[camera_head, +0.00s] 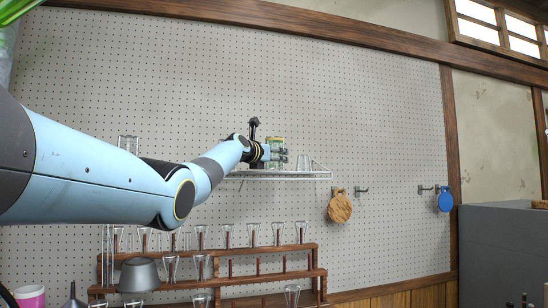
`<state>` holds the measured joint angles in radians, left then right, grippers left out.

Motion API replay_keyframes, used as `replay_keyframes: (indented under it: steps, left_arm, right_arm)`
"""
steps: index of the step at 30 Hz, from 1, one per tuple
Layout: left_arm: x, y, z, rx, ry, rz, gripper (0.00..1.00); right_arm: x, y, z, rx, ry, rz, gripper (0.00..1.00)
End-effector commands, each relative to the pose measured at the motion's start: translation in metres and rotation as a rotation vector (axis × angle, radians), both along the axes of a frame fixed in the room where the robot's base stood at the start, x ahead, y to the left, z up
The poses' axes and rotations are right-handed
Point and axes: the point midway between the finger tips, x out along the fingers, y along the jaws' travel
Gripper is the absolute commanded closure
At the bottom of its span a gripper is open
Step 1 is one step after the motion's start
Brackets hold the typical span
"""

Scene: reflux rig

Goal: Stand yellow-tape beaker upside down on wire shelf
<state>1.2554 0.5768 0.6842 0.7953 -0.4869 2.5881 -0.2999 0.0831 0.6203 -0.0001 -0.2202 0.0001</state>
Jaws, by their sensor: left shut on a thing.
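My left arm reaches in from the left to the wire shelf (322,174) on the pegboard wall. My left gripper (281,155) is shut on the yellow-tape beaker (277,140), a small clear glass with a yellowish band near its top edge. The beaker is at shelf height, over the middle part of the shelf. The fingers hide part of it, and I cannot tell whether it touches the wires or which end is up. My right gripper is not in view.
Clear glassware (303,162) stands on the shelf just right of the gripper. More clear glass (128,143) shows behind my arm at left. A wooden tiered rack (318,272) with several glasses is below. A round wooden board (340,208) and a blue item (445,200) hang at right.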

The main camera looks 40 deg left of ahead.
Motion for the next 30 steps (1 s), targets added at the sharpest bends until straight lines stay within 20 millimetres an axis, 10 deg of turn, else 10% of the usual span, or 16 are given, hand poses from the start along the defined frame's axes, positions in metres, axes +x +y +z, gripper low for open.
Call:
replay_keyframes:
  steps: [6,7,13,23,30]
  left_arm:
    - [0.000,0.000,-0.007,0.000,0.000,0.000,0.81]
    - [0.000,0.000,-0.007,0.000,0.000,0.000,0.41]
    - [0.000,0.000,-0.006,0.000,0.000,0.000,0.16]
    - [0.000,0.000,-0.001,0.000,-0.001,0.000,0.16]
    - [0.000,0.000,0.042,-0.001,-0.004,0.000,0.16]
  right_arm:
    - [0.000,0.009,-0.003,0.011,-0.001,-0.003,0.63]
    - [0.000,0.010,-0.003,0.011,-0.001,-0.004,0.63]
    - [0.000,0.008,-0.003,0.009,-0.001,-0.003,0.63]
    - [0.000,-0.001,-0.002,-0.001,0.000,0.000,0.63]
    - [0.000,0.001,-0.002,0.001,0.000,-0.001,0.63]
